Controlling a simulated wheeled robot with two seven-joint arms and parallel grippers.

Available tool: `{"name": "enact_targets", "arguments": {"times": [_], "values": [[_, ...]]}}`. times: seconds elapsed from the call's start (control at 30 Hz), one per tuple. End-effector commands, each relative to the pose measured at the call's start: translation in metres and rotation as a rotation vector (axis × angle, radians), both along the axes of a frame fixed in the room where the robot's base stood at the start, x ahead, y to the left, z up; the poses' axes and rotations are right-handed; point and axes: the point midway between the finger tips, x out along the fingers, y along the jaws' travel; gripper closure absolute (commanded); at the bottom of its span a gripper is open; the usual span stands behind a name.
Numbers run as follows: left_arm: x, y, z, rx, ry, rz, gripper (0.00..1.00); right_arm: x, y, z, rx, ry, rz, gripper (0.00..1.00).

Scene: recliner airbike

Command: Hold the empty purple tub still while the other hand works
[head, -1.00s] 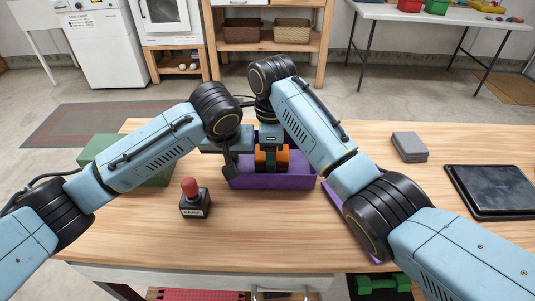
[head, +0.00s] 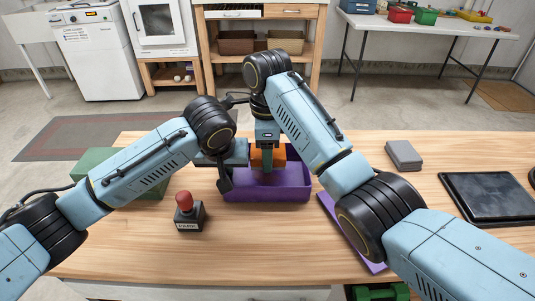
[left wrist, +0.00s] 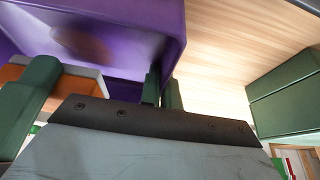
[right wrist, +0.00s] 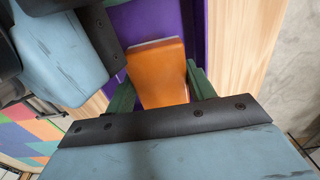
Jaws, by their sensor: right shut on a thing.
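The purple tub (head: 270,190) stands on the wooden table in the middle of the head view, partly hidden by my arms. My left gripper (left wrist: 161,90) is at its left end; in the left wrist view its green fingers are close together with the edge of the tub wall (left wrist: 172,45) between them. My right gripper (head: 267,163) points down over the tub, shut on an orange block (right wrist: 156,72). The block (head: 280,157) is within the tub's outline; whether it touches the tub floor is hidden.
A red-topped button box (head: 187,211) stands left of the tub. A green box (head: 97,160) is behind my left arm. A purple flat piece (head: 372,266) lies partly under my right arm. A grey box (head: 403,155) and black tray (head: 492,198) are at right.

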Motion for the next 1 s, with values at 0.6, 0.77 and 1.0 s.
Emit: {"name": "enact_targets", "arguments": {"times": [0.6,0.77,1.0], "values": [[0.000,0.000,0.001,-0.001,-0.001,0.000,1.00,-0.011,0.002,0.001,-0.002,-0.005,-0.001,0.64],[0.000,0.000,0.001,-0.001,-0.001,0.000,1.00,-0.015,0.003,0.000,0.000,0.000,0.000,0.64],[0.000,0.000,0.001,-0.001,-0.001,0.000,1.00,-0.015,0.004,0.000,0.000,0.000,0.000,0.64]]}}
